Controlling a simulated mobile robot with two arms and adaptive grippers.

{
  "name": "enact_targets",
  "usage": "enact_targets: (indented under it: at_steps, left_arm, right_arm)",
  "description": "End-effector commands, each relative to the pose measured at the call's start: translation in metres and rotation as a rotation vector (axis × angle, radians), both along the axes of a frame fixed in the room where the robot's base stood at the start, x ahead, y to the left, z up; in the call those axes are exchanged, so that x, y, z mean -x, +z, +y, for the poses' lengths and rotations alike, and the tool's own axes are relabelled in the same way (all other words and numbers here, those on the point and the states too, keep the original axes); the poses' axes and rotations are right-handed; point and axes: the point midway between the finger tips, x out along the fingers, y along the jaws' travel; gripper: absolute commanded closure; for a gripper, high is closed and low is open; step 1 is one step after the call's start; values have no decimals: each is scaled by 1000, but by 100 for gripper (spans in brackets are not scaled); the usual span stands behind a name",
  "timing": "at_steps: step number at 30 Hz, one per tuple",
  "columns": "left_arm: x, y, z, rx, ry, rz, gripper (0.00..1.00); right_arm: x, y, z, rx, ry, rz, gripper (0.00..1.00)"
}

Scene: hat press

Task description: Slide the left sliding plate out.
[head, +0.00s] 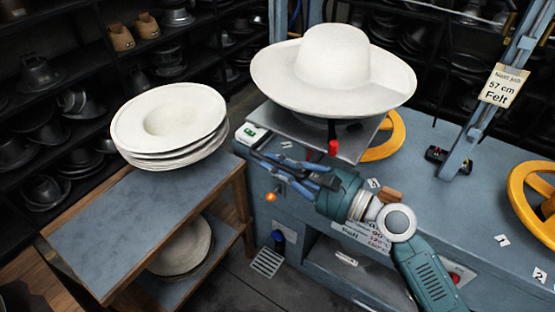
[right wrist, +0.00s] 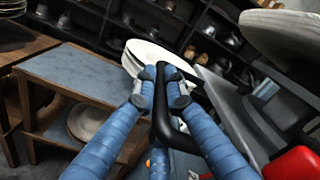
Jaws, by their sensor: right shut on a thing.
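The left sliding plate (head: 285,122) is a flat grey metal sheet on the left end of the blue-grey press bench (head: 440,135). A white wide-brimmed hat (head: 335,60) sits above it. My right gripper (head: 262,161) is at the plate's front left side. In the right wrist view its two blue fingers (right wrist: 160,88) are closed on a black bar handle (right wrist: 163,125), one finger on each side. The fingers hide part of the handle in the head view. My left gripper is in neither view.
A red knob (head: 333,148) stands close to my right gripper. A wooden cart (head: 95,215) carries stacked white hat blanks (head: 172,115) at left. Yellow handwheels (head: 385,137) are on the bench. Open floor lies between cart and bench.

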Motion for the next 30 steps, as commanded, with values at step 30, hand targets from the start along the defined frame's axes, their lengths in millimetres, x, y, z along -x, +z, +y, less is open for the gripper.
enact_targets:
  at_steps: [30]
  left_arm:
    - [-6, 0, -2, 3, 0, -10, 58]
  right_arm:
    - [45, -5, -61, 6, 4, 9, 71]
